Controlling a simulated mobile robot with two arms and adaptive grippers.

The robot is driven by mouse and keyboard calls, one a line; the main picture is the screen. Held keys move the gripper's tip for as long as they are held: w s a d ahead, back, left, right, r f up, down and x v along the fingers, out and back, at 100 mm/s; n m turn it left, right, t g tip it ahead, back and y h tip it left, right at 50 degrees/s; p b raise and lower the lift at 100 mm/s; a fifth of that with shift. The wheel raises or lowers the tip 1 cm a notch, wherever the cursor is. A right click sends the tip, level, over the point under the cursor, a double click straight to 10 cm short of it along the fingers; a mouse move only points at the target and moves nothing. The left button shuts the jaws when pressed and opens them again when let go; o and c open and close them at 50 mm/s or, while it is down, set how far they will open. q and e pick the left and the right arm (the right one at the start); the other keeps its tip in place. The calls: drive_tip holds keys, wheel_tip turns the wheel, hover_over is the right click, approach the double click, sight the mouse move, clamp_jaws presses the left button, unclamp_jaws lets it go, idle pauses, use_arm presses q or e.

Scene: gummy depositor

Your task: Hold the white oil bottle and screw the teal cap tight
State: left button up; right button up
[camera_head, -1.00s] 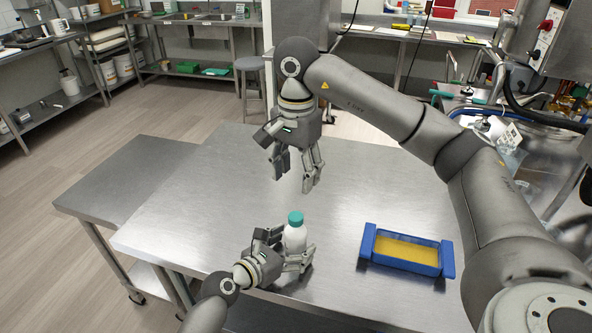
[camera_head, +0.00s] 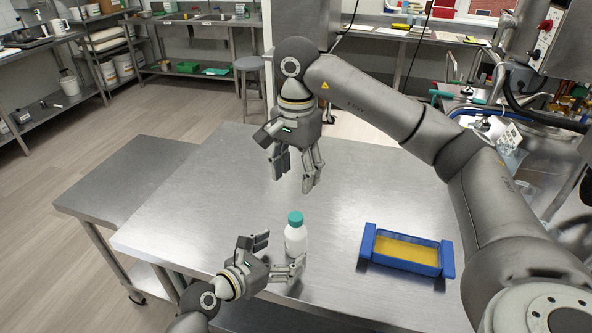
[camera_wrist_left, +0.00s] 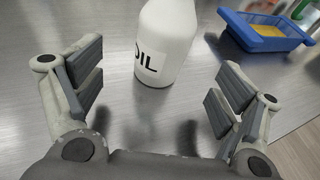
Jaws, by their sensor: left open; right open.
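The white oil bottle (camera_head: 296,241) stands upright on the steel table with the teal cap (camera_head: 295,218) on its top. Whether the cap is tight cannot be told. In the left wrist view the bottle (camera_wrist_left: 166,45) shows its "OIL" label, and its top is out of frame. My left gripper (camera_head: 279,256) is open beside the bottle on its near left side. Its fingers are spread and the bottle stands just beyond them, apart from them. My right gripper (camera_head: 296,180) is open and empty, pointing down above the table behind the bottle.
A blue tray (camera_head: 449,260) with yellow content sits on the table to the right of the bottle; it also shows in the left wrist view (camera_wrist_left: 240,35). The steel table (camera_head: 200,215) is clear to the left. A lower steel table (camera_head: 125,180) adjoins at left.

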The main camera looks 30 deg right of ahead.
use_arm(q)
drive_tip(key=v, duration=0.7)
drive_tip(key=shift+a+r, duration=0.1)
drive_tip(key=shift+a, duration=0.15)
